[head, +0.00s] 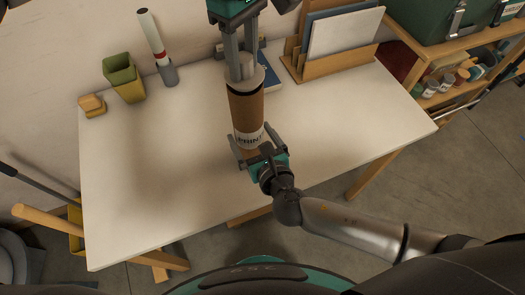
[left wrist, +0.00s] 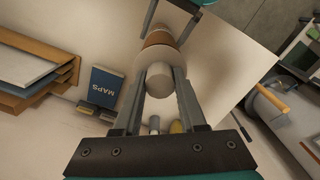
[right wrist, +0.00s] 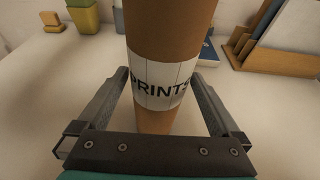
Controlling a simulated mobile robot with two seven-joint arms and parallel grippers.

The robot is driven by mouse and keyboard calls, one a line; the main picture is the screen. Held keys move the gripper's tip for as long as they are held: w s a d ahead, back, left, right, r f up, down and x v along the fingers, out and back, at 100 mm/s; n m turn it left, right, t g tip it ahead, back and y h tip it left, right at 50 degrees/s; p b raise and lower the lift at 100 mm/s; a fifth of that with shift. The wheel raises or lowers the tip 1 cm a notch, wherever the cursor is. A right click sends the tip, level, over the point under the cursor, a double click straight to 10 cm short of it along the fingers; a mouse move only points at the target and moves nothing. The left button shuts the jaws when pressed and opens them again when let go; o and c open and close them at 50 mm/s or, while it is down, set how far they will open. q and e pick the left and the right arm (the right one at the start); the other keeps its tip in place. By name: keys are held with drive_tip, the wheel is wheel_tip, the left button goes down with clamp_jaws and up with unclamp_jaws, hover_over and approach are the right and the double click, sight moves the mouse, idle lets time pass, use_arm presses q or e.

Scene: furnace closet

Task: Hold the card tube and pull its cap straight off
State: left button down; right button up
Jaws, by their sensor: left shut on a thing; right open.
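The brown card tube (head: 247,107) stands upright on the white table, with a white label reading PRINTS (right wrist: 165,84). Its pale cap (head: 258,75) is at the top, a wide disc with a round knob (left wrist: 160,80). My left gripper (head: 240,72) comes down from above and is shut on the cap's knob. In the left wrist view its fingers lie on both sides of the knob. My right gripper (head: 254,144) is open low on the tube, a finger on each side. In the right wrist view the tube stands between those fingers; whether they touch it I cannot tell.
The table's left front (head: 140,200) is clear. Shelving (head: 460,90) stands right.

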drive_tip(key=v, duration=1)
drive_tip(key=shift+s, duration=0.2)
